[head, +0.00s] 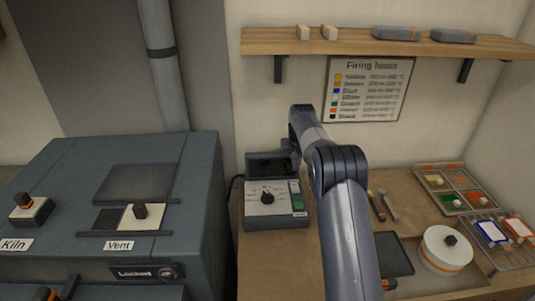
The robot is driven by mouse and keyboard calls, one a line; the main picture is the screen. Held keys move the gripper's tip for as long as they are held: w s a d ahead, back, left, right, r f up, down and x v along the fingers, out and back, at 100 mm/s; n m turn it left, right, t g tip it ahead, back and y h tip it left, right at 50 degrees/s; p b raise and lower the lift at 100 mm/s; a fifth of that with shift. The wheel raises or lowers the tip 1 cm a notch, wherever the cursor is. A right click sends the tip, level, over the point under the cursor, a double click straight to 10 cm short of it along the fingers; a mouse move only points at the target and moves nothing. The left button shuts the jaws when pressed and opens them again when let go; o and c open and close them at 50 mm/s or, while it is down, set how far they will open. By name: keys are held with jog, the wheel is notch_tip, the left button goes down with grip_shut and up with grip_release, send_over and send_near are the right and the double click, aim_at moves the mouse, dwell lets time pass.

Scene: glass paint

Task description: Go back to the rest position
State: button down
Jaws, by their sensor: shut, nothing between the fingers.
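My arm rises from the bottom edge of the head view and bends at a dark joint. Its upper part reaches toward the wall. The dark end of my gripper (290,146) is small in the picture, just above the back of the grey controller box. It looks shut, with nothing seen in it; its fingertips are not clear. The controller box (254,208) stands on the bench, with a black knob (267,197) on a dial, a green switch (296,200) and a dark raised panel (266,165). I cannot tell whether the gripper touches that panel.
A blue-grey kiln (60,170) with knobs and a "Locked" panel fills the left. A shelf (350,46) and a firing chart (366,90) are on the wall. Brushes (378,203), a paint tray (424,180), a tile rack (517,262) and a white round turntable (440,260) occupy the right bench.

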aim_at(294, 184)
jog(key=shift+f+b, duration=3.05)
jog(key=shift+f, duration=0.45)
jog(key=shift+r, duration=0.1)
